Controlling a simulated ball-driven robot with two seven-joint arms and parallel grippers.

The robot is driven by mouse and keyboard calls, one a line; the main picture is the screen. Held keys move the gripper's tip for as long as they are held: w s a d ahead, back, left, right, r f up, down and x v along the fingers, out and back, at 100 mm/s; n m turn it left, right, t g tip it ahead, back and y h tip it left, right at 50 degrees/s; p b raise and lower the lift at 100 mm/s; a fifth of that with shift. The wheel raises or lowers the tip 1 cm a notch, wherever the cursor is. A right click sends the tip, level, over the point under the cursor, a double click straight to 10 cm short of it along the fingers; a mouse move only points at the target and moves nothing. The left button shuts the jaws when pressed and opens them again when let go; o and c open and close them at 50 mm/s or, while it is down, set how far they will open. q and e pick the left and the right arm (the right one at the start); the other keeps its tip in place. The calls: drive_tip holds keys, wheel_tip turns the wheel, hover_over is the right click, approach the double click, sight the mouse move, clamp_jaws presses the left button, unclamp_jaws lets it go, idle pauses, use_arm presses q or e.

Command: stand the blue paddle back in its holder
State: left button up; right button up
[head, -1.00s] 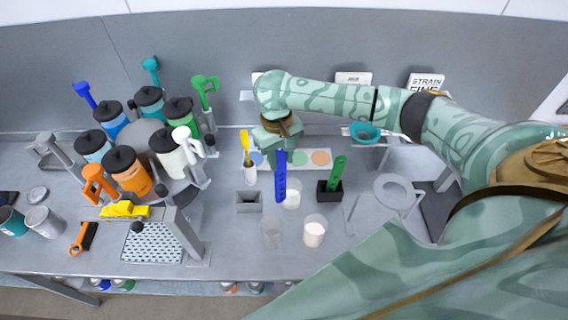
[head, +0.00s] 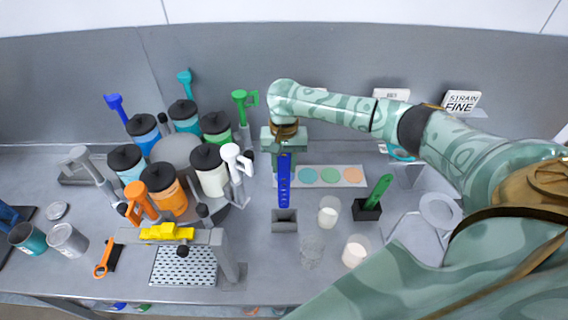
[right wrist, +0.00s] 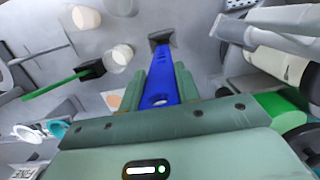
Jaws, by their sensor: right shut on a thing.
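The blue paddle (head: 284,180) hangs upright in my right gripper (head: 284,152), which is shut on its upper part. In the right wrist view the blue paddle (right wrist: 163,72) runs away from between the fingers (right wrist: 160,92) towards the grey holder (right wrist: 161,37). In the head view the grey holder (head: 285,224) stands on the bench just below the paddle's lower end. The tip lines up with the holder's opening, but I cannot tell whether it has entered. My left gripper is out of view.
A green paddle (head: 379,190) leans in a black holder (head: 366,211) to the right. Cups (head: 328,212) (head: 355,251) stand nearby, with a clear beaker (head: 312,250) in front. A carousel of several colored jars (head: 163,190) is left. A color strip (head: 338,176) lies behind.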

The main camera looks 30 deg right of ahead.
sight(285, 188)
wheel_tip(285, 188, down, 2)
drive_tip(key=shift+f+b, duration=0.1)
drive_tip(key=shift+b, duration=1.15)
drive_tip(key=shift+d+f+b, duration=0.1)
drive_tip(key=shift+f+b, duration=0.25)
drive_tip(key=shift+b, duration=0.4)
drive_tip(key=shift+f+b, duration=0.75)
drive_tip(key=shift+b, duration=0.45)
drive_tip(key=shift+f+p, duration=0.2)
drive_tip(key=shift+p, duration=0.15)
drive_tip(key=shift+s+f, duration=0.1)
drive_tip(key=shift+f, duration=2.65)
drive_tip(key=o, duration=1.1)
drive_tip(key=shift+c, duration=0.2)
